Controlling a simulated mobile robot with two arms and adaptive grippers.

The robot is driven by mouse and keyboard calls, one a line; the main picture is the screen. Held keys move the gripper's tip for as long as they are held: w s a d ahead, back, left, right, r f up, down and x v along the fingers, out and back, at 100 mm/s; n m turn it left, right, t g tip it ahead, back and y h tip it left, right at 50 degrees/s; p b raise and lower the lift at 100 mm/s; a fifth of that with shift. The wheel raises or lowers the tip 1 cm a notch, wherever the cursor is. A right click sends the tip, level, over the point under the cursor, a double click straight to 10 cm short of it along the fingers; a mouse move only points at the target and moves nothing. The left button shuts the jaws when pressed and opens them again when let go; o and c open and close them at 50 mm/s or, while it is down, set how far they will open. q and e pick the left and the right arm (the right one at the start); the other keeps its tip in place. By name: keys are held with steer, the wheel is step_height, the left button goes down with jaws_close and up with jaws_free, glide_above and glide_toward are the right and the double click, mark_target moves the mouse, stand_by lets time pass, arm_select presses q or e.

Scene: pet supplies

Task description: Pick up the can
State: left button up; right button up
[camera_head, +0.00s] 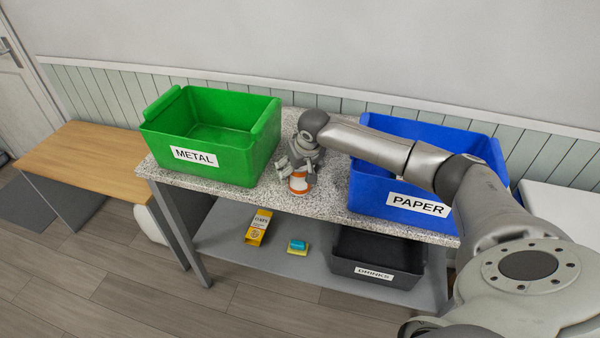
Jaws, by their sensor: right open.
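An orange and white can (299,185) stands upright on the speckled table top (265,199), near its front edge between the two bins. My right gripper (297,170) is open just above and around the top of the can, its fingers covering the upper part. Whether the fingers touch the can is too small to tell. My left gripper does not show.
A green METAL bin (232,165) stands left of the can and a blue PAPER bin (372,196) right. The lower shelf (222,237) holds a yellow box (258,228), a blue-and-yellow item (297,246) and a black DRINKS bin (378,257). A wooden bench (85,158) is at left.

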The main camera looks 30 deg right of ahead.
steer(key=shift+w+f, duration=0.1)
steer(key=shift+f, duration=0.2)
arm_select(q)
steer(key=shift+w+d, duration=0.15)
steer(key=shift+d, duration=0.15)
arm_select(e)
steer(key=shift+f, duration=0.15)
steer(key=c, duration=1.1)
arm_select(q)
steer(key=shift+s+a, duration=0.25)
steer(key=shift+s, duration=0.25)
